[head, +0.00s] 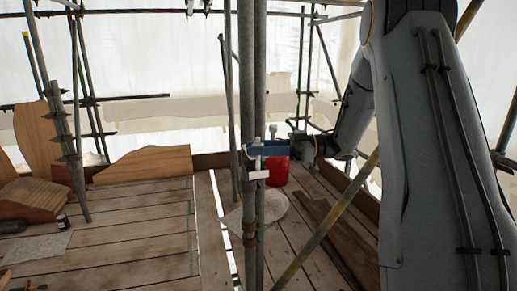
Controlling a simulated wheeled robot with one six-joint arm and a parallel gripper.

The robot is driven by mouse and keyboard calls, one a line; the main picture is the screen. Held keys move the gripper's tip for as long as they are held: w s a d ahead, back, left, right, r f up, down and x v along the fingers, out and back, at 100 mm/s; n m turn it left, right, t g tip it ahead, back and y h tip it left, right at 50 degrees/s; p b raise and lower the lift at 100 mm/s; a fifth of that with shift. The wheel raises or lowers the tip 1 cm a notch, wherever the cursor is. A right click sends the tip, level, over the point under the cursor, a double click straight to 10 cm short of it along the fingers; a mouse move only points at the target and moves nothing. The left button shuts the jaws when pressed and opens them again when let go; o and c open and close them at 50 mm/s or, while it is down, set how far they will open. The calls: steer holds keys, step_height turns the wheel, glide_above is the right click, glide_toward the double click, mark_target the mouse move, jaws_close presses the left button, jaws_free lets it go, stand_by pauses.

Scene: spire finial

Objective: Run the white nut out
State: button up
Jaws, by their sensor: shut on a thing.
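The white nut (259,174) shows as a small pale T-shaped piece in front of the upright scaffold tubes (253,90), near the middle of the head view. My gripper (258,150) reaches in from the right at the tubes, with blue parts at its end around the white piece's upper part. It looks shut on the nut. The thread and the exact contact are too small to make out, and the blue parts hide some of the nut and tubes.
A red bucket (278,170) stands just behind my gripper. A round pale slab (272,207) lies on the plank deck (130,242). A diagonal tube (325,228) crosses at the right front. Shaped wooden boards (145,163) stand at the left.

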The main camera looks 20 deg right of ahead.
steer(key=shift+r+n+g, duration=0.15)
steer(key=shift+n+g, duration=0.95)
steer(key=shift+g, duration=0.6)
steer(key=shift+b, duration=0.3)
steer(key=o, duration=1)
steer(key=shift+a, duration=0.1)
steer(key=shift+o, duration=0.2)
steer(key=shift+t, duration=0.3)
